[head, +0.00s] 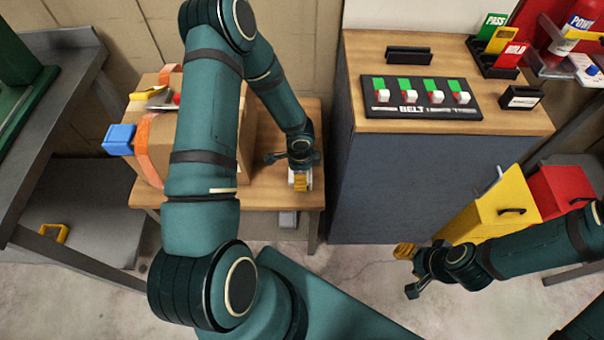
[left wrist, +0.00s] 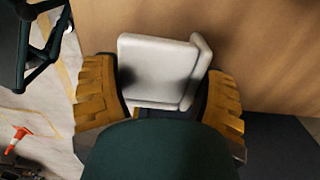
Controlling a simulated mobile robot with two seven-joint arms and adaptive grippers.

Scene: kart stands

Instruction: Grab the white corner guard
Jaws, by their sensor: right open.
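The white corner guard (left wrist: 160,70) shows in the left wrist view as a pale, block-like piece against the wooden surface. A bit of white also shows beside my left gripper (head: 300,181) in the head view, at the small table's right end. In the left wrist view, the yellow-padded fingers of my left gripper (left wrist: 160,95) are spread wide, one on each side of the guard. The gaps are very small, and I cannot tell whether the pads touch it. My right gripper (head: 408,270) is open and empty above the floor at the right.
A cardboard box (head: 150,150) with orange straps and a blue block (head: 118,139) stands on the small wooden table (head: 270,198), partly hidden by my left arm. A cabinet with a switch panel (head: 420,97) stands right of it. Yellow (head: 490,212) and red (head: 560,190) bins stand at the right.

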